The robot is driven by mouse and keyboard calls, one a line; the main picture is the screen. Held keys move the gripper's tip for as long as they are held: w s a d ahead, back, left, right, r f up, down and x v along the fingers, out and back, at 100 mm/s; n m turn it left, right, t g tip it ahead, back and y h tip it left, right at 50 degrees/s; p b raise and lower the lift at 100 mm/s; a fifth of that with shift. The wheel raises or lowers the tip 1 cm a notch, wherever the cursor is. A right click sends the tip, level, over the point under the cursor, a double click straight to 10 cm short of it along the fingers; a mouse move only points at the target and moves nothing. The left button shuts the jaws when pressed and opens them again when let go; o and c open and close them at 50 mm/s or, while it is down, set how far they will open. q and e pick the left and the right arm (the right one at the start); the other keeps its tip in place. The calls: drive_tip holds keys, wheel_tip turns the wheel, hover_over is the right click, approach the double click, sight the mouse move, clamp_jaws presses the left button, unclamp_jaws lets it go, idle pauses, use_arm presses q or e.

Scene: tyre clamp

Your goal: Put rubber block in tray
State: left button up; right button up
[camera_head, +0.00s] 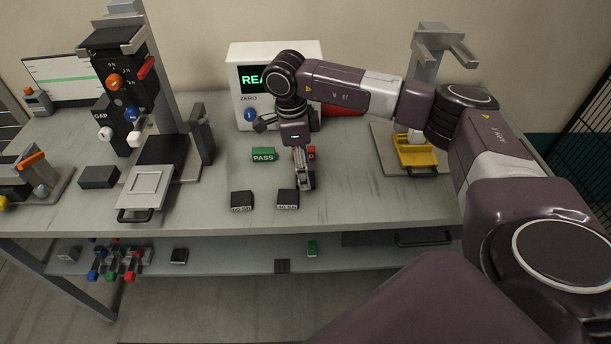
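Two small black blocks with white lettering too small to read lie near the table's front edge: a left block (242,201) and a right block (287,199). Either may be the rubber block. My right gripper (303,183) points down just behind and right of the right block. Its fingers are seen edge-on, so their opening and any contact are unclear. A pale square tray (133,199) with a black handle sits at the left station. A yellow holder (416,154) stands on a plate at the right station. My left gripper is not in view.
A green PASS block (264,154) and a partly hidden red block (311,153) lie behind the black blocks. A white display box (240,66) stands at the back. A tall black-headed press (125,75) rises left. The right front tabletop is clear.

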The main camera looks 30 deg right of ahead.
drive_tip(key=shift+s+d+f, duration=0.1)
drive_tip(key=shift+s+f, duration=0.05)
drive_tip(key=shift+f, duration=0.9)
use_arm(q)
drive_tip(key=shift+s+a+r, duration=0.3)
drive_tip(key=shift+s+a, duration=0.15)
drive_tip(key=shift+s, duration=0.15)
use_arm(e)
drive_tip(key=c, duration=1.4)
wheel_tip(320, 180, up, 20)
drive_tip(key=b, duration=0.2)
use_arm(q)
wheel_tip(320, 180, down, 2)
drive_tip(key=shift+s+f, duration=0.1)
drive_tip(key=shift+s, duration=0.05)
use_arm(e)
drive_tip(key=s+a+f+n, duration=0.2)
drive_tip(key=s+a+n, duration=0.2)
drive_tip(key=n, duration=0.4)
drive_tip(key=s+a+f+n+t, duration=0.1)
drive_tip(key=s+a+f+n, duration=0.1)
drive_tip(key=a+n, duration=0.3)
drive_tip(key=s+a+f+n+t+y, duration=0.1)
drive_tip(key=s+a+n, duration=0.3)
drive_tip(key=n, duration=0.7)
drive_tip(key=shift+s+a+f, duration=0.4)
drive_tip(key=shift+s+f, duration=0.2)
drive_tip(key=shift+s, duration=0.2)
